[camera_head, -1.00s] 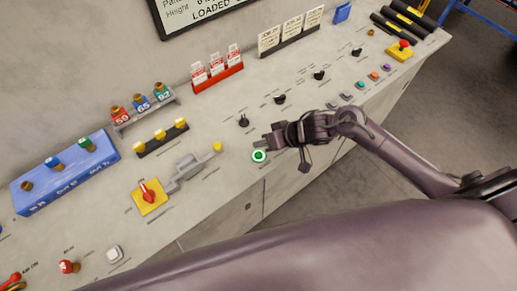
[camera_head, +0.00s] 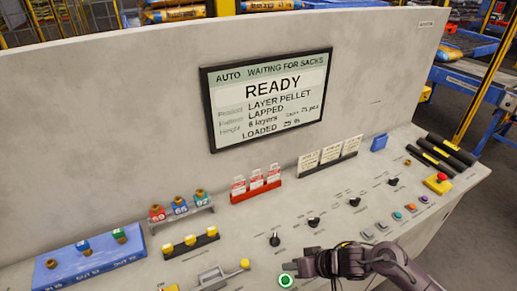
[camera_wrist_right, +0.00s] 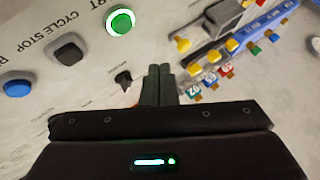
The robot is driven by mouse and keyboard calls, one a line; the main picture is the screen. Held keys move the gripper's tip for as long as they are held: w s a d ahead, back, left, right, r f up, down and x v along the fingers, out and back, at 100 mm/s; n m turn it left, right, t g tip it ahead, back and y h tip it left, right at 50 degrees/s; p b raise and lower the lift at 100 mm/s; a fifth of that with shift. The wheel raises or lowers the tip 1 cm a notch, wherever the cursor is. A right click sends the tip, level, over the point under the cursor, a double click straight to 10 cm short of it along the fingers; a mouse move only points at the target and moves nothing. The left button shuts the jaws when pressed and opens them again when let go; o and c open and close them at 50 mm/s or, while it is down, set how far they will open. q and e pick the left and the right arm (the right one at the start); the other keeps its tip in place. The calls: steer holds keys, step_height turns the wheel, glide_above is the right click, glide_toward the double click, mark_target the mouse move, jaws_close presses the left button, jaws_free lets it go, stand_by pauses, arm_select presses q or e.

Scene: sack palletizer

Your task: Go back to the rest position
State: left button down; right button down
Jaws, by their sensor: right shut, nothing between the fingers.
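My right gripper (camera_head: 290,267) is at the lower edge of the head view, above the front of the control desk (camera_head: 335,220). Its fingers are shut with nothing between them; they also show shut in the right wrist view (camera_wrist_right: 158,80). The green button (camera_head: 285,281) has a lit ring and lies just below the fingertips in the head view. In the right wrist view the green button (camera_wrist_right: 120,22) is apart from the fingers, up and to their left. My left gripper is not in view.
The screen (camera_head: 268,98) reads READY. Red tags (camera_head: 256,183), black knobs (camera_head: 313,222), a blue block (camera_head: 92,258) and a red stop button (camera_head: 441,178) stand on the desk. Open floor lies to the right.

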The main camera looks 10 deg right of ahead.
step_height(320, 180, up, 5)
steer(key=s+a+t+h, duration=0.1)
steer(key=a+t+h, duration=0.1)
steer(key=t+h, duration=0.15)
steer(key=s+d+r+g+h, duration=0.1)
steer(key=s+d+g+h, duration=0.1)
steer(key=s+d+g, duration=0.3)
steer(key=s+d+r+h, duration=0.2)
steer(key=s, duration=0.6)
step_height(320, 180, down, 40)
steer(key=s+g+b, duration=0.2)
steer(key=s+b, duration=0.1)
steer(key=b, duration=0.6)
steer(key=s+d+f+b, duration=0.1)
steer(key=s+f+b, duration=0.1)
steer(key=s+f, duration=0.7)
steer(key=s+d+f+b, duration=0.2)
steer(key=s+f+b, duration=0.1)
steer(key=s+f, duration=0.6)
step_height(320, 180, down, 4)
steer(key=shift+d+r+g+b, duration=0.1)
steer(key=shift+d+g+b, duration=0.2)
steer(key=shift+g, duration=0.05)
